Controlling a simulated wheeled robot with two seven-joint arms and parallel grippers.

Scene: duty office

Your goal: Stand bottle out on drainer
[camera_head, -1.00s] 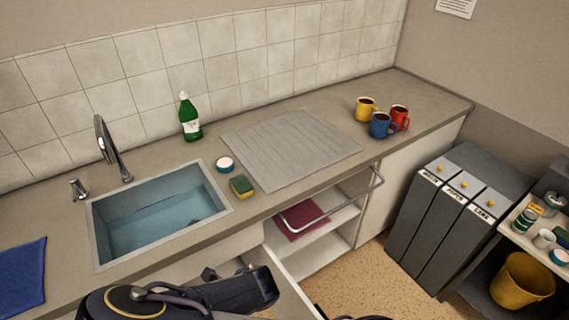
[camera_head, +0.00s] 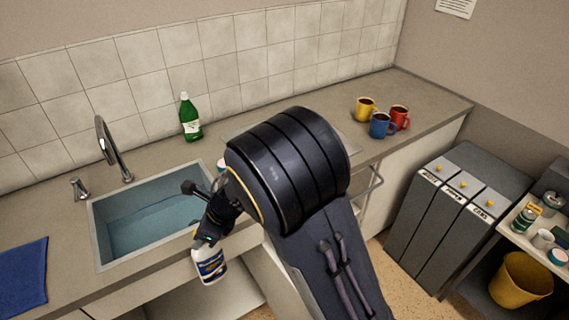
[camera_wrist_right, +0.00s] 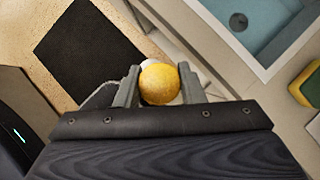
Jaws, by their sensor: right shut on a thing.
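A white bottle with a blue and yellow label (camera_head: 210,265) hangs upright from my right gripper (camera_head: 210,238), in front of the counter below the sink. In the right wrist view its round yellow cap (camera_wrist_right: 159,84) sits between the two fingers of my right gripper (camera_wrist_right: 159,88), which is shut on it. The grey ribbed drainer (camera_head: 352,142) lies on the counter right of the sink, mostly hidden behind my right arm. My left gripper is not in view.
The sink (camera_head: 150,222) holds water. A green bottle (camera_head: 190,118) stands at the wall. Yellow (camera_head: 365,108), blue (camera_head: 381,126) and red (camera_head: 400,116) mugs stand right of the drainer. A sponge (camera_wrist_right: 306,84) lies near the sink. A cupboard below is open.

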